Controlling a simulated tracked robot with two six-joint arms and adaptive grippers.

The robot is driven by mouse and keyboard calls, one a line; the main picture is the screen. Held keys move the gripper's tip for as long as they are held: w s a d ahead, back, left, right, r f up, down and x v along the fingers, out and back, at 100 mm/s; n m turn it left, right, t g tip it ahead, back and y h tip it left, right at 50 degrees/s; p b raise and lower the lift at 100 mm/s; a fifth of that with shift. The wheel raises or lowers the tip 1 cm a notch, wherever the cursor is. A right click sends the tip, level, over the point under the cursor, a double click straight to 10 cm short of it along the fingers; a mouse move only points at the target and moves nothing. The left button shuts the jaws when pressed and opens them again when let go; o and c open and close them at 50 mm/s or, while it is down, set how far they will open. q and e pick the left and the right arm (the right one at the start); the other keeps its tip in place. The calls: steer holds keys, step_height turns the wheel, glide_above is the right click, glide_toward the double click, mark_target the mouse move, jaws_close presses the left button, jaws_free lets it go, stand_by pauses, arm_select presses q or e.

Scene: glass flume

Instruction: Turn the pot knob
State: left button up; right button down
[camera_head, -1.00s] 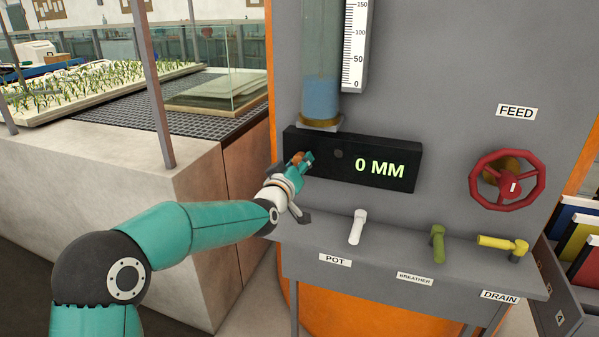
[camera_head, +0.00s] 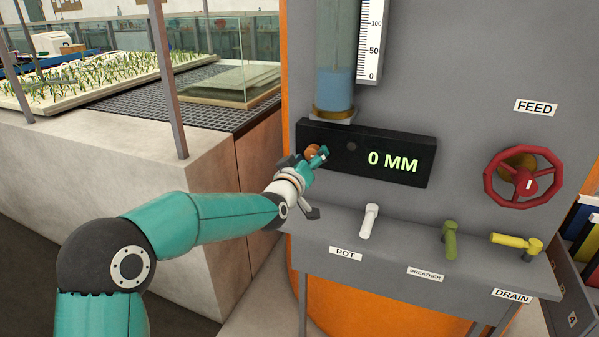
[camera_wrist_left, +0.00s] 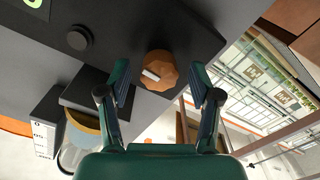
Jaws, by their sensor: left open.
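An orange faceted knob (camera_head: 312,151) with a pale pointer mark is on the left part of the black display box (camera_head: 345,172), which reads 0 MM. The knob shows larger in the left wrist view (camera_wrist_left: 160,70). My left gripper (camera_head: 316,158) is open in front of it. In the wrist view its fingers (camera_wrist_left: 158,75) stand on either side of the knob, with gaps showing between; contact cannot be told. A white lever (camera_head: 369,220) stands on the ledge above the POT label (camera_head: 345,254). My right gripper is not in view.
A green lever (camera_head: 450,240), a yellow lever (camera_head: 517,243) and a red FEED wheel (camera_head: 523,178) are to the right. A glass tube (camera_head: 335,80) with blue water stands above the box. A small dark button (camera_head: 351,146) is beside the knob.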

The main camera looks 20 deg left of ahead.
arm_select(q)
steer(key=s, duration=1.1)
steer(key=shift+a, duration=0.15)
steer(key=shift+a, duration=0.1)
steer(key=s+d+f+g+h+p, duration=0.1)
steer(key=s+d+f+g, duration=0.2)
steer(key=f, duration=1.2)
steer(key=s+f+g+p, duration=0.1)
steer(key=s+f+g, duration=0.3)
steer(key=f, duration=1.1)
steer(key=s+d+f+m+g, duration=0.1)
steer(key=s+d+f+g, duration=0.1)
steer(key=s+f, duration=0.3)
steer(key=s+d+f+m+g+h, duration=0.1)
steer(key=s+f+g, duration=0.4)
steer(key=s, duration=0.7)
steer(key=s+d+f+m+g+h, duration=0.1)
steer(key=s+d+f+g, duration=0.2)
steer(key=s, duration=0.5)
step_height(320, 180, down, 2)
steer(key=shift+s+d+f+m, duration=0.2)
steer(key=shift+s+d+m, duration=0.1)
steer(key=shift+d, duration=0.3)
